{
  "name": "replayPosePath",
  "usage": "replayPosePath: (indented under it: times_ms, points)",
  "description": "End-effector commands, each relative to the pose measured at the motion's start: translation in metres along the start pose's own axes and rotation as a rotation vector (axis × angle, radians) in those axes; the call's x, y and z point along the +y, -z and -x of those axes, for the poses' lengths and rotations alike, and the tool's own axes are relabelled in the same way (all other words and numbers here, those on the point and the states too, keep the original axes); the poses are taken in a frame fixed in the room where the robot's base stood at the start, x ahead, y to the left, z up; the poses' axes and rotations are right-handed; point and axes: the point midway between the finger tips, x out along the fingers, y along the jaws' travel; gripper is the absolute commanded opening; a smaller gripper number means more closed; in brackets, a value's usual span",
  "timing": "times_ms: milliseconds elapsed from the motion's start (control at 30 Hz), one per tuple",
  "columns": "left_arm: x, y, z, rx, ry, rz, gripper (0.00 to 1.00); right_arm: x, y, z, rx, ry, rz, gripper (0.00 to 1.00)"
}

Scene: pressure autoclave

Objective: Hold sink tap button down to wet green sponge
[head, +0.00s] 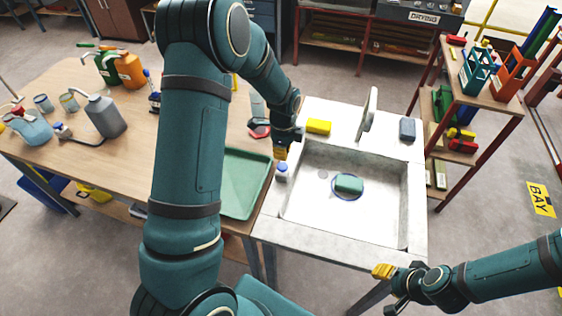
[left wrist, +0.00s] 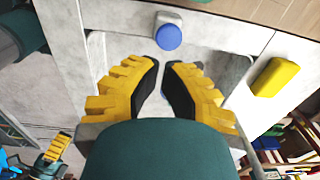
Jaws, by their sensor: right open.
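The green sponge (head: 349,184) lies in the sink basin (head: 320,212), inside a blue ring on its floor. A pale piece with a round blue top, apparently the tap button (head: 281,171), stands on the sink's left rim; it also shows in the left wrist view (left wrist: 169,34). My left gripper (head: 281,154) points down close to it; contact is unclear. In the left wrist view its fingertips (left wrist: 162,65) almost meet with a narrow gap, and nothing shows between them. My right gripper (head: 381,291) is open and empty in front of the sink's near right corner.
A white upright spout (head: 368,110) rises at the sink's back. A yellow sponge (head: 318,127) and a grey-blue block (head: 407,129) lie on the back ledge. A green tray (head: 243,182) is left of the sink. A shelf rack (head: 484,97) stands at right.

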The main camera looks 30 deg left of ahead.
Motion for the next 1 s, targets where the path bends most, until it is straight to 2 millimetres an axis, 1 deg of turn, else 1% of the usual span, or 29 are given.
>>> replayPosePath:
  times_ms: [33, 100, 200, 300, 500, 1000]
  points:
    - [-0.001, 0.001, 0.011, 0.002, 0.005, -0.001, 0.0, 0.001, 0.0, -0.001, 0.001, -0.001, -0.001, 0.47]
    - [-0.001, 0.001, 0.024, 0.002, 0.005, 0.001, 0.0, 0.001, 0.001, -0.001, 0.001, -0.001, -0.001, 0.47]
    - [-0.001, 0.0, 0.038, 0.001, 0.004, 0.001, 0.0, 0.001, 0.001, -0.001, 0.001, -0.001, -0.001, 0.47]
    - [-0.002, 0.001, 0.047, 0.001, 0.004, 0.0, 0.0, 0.001, 0.0, -0.001, 0.001, 0.0, -0.001, 0.47]
    - [-0.001, 0.001, 0.053, 0.001, 0.003, -0.001, 0.0, 0.0, 0.0, -0.001, 0.001, 0.0, -0.001, 0.47]
    - [-0.002, 0.0, 0.053, 0.001, 0.003, 0.0, 0.0, 0.0, 0.001, -0.001, 0.001, 0.0, -0.001, 0.47]
